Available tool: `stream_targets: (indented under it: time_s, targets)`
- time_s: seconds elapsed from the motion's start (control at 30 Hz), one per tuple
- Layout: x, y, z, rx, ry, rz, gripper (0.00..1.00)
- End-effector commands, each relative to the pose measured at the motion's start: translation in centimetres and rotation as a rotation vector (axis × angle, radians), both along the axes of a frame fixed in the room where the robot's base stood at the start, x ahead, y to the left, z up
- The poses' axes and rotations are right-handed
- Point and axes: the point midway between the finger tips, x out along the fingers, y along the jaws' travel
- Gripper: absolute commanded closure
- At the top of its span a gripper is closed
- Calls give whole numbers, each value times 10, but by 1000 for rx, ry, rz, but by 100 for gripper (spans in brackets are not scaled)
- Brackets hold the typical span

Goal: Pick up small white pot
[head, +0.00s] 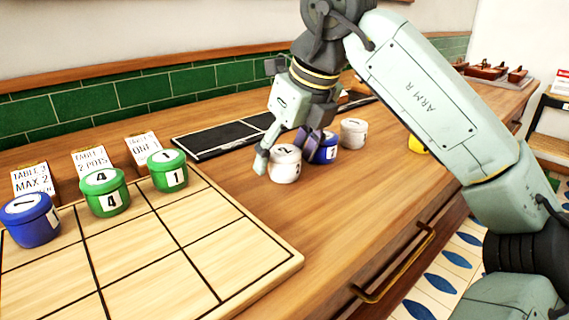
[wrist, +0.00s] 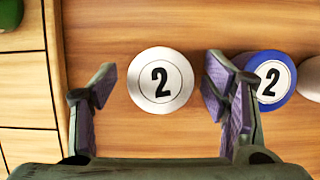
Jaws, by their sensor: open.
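A white pot (head: 285,165) with a 2 on its lid stands upright on the wooden counter, right of the gridded board. My gripper (head: 286,153) is above it, open, with one finger on each side. In the wrist view the round white lid (wrist: 160,80) lies between the spread fingers (wrist: 161,80), with a gap on both sides. A second white pot (head: 353,133) stands farther right. Its number is too small to read surely, and it is cut off at the right edge of the wrist view (wrist: 309,78).
A blue pot (head: 325,148) marked 2 stands close beside my right finger. The wooden board (head: 193,244) holds a blue pot (head: 31,220) and two green pots (head: 105,192) before white cards. A dark tray (head: 222,138) lies behind. A yellow thing (head: 417,145) is partly hidden by my arm.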

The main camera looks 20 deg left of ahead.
Motion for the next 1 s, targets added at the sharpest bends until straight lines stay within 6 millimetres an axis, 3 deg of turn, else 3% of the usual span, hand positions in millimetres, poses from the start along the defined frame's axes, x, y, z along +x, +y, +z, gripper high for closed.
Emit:
stream_targets:
  time_s: [0.27, 1.0]
  targets:
    - [1, 1, -4, -1, -2, -1, 33]
    - [1, 1, -4, -1, -1, 0, 82]
